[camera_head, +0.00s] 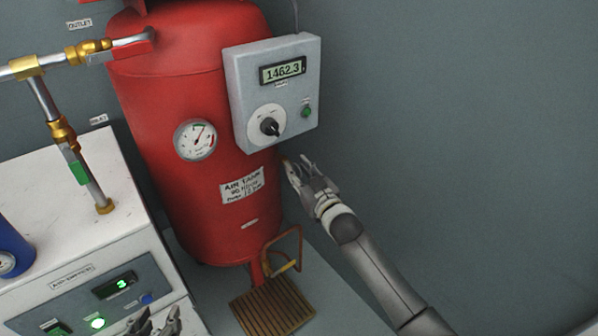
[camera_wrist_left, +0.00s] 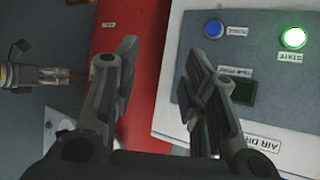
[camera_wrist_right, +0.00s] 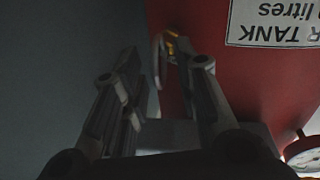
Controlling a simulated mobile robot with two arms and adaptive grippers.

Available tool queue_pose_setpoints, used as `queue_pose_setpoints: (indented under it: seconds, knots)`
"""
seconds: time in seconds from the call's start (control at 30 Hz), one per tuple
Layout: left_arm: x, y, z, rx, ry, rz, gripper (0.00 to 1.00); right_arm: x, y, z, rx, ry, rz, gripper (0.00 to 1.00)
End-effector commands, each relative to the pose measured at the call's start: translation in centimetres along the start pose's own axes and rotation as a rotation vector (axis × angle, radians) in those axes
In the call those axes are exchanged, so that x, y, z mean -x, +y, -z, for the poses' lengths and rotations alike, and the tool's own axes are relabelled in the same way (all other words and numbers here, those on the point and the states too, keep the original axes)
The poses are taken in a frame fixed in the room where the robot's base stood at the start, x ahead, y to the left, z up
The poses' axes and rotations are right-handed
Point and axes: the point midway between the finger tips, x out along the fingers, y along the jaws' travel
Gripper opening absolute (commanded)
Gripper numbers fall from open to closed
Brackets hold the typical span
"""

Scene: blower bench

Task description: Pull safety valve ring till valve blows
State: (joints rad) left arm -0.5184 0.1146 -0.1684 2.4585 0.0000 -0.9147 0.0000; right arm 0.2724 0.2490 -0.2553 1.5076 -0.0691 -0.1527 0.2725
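The red air tank (camera_head: 190,215) stands upright at the centre of the head view. My right gripper (camera_head: 303,166) is beside its right side, below the grey control box. In the right wrist view this gripper (camera_wrist_right: 162,75) is open, with a gap between its fingers. A small brass fitting (camera_wrist_right: 171,43) with a pale curved part, possibly the safety valve and its ring, shows by the right-hand fingertip. I cannot tell whether they touch. It is not clear in the head view. My left gripper (camera_head: 155,322) is open and empty in front of the air dryer panel; its fingers (camera_wrist_left: 160,75) are apart.
The control box (camera_head: 296,95) reads 1462.3. A pressure gauge (camera_head: 195,139) is on the tank. The white air dryer (camera_head: 60,210) stands at left, its green light (camera_head: 97,322) lit. A drain pipe (camera_head: 290,243) and slatted wooden piece (camera_head: 270,308) are below. Right side is clear.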

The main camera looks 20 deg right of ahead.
Motion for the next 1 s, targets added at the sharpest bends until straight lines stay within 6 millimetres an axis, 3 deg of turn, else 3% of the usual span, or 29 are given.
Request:
queue_pose_setpoints:
  seconds: [0.23,0.47,0.87,1.0]
  knots:
    - [0.0,0.0,0.1,0.000,0.003,0.000,0.40,-0.1,0.0,0.0,0.000,0.000,0.000,0.28]
    - [0.0,0.0,0.0,0.000,0.002,0.000,0.40,0.0,0.0,0.0,0.000,0.001,0.000,0.00]
    - [0.1,0.0,-0.1,0.000,-0.011,0.000,0.40,0.0,0.2,0.1,0.005,0.000,-0.003,0.00]
    - [0.8,-0.4,-2.2,0.002,-0.122,0.008,0.40,0.2,0.3,0.2,0.006,-0.001,-0.003,0.00]
